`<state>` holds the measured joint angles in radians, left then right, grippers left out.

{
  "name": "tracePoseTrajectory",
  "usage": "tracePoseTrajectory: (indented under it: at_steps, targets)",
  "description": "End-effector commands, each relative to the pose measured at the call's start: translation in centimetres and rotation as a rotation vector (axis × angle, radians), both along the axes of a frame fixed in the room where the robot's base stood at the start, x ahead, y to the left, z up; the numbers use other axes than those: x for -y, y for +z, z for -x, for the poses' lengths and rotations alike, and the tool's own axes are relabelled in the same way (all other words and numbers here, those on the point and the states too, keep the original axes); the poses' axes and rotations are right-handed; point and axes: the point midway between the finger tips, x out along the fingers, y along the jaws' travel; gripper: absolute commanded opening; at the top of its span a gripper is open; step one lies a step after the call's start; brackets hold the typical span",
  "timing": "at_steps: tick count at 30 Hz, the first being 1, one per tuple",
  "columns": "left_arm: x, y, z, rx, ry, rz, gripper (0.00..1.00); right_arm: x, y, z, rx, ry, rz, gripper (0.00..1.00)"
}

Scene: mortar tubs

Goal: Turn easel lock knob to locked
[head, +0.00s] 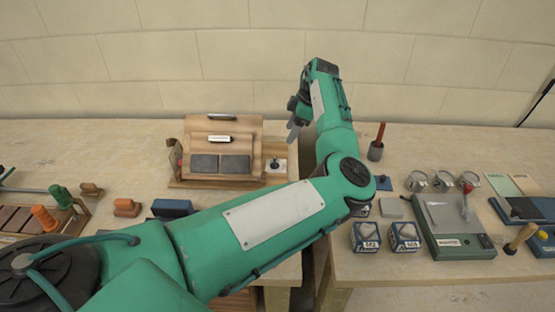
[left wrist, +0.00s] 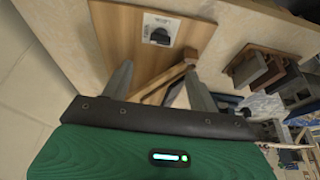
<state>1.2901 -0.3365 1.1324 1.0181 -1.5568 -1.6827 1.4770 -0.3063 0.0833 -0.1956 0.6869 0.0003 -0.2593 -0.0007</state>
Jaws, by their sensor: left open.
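The wooden easel (head: 232,135) stands on the table left of centre, with two dark grey panels on its slanted front. Its lock knob (head: 276,164) is a small dark knob on a pale plate on the base, right of the easel. In the left wrist view the knob (left wrist: 160,37) sits on its plate on the wooden board, beyond the fingertips. My left gripper (head: 294,126) is above and slightly right of the knob in the head view. It is open and empty, its two grey fingers (left wrist: 158,72) apart and clear of the knob. My right gripper is not seen.
A dark cup with a red-handled tool (head: 376,150) stands right of my arm. Boxes (head: 404,237), glass jars (head: 418,181) and a grey-green device (head: 450,225) are on the right table. Blocks and a wooden rack (head: 75,222) are at left. A gap separates the tables.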

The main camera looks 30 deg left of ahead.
Motion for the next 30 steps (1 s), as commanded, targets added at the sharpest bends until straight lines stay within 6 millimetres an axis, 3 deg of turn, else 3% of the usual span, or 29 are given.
tracePoseTrajectory:
  at_steps: [9,16,22,30]
  targets:
    - [-2.2,-5.9,1.4,-0.004,0.002,0.001,0.60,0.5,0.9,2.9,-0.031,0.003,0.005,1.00]
    - [-3.5,-9.6,2.2,-0.002,0.000,0.000,0.60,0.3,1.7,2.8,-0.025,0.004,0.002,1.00]
    - [-4.0,-11.3,2.5,-0.002,0.000,0.000,0.60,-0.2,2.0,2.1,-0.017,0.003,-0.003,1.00]
    - [-4.1,-11.5,2.5,-0.001,0.000,0.000,0.60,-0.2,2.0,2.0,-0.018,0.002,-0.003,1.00]
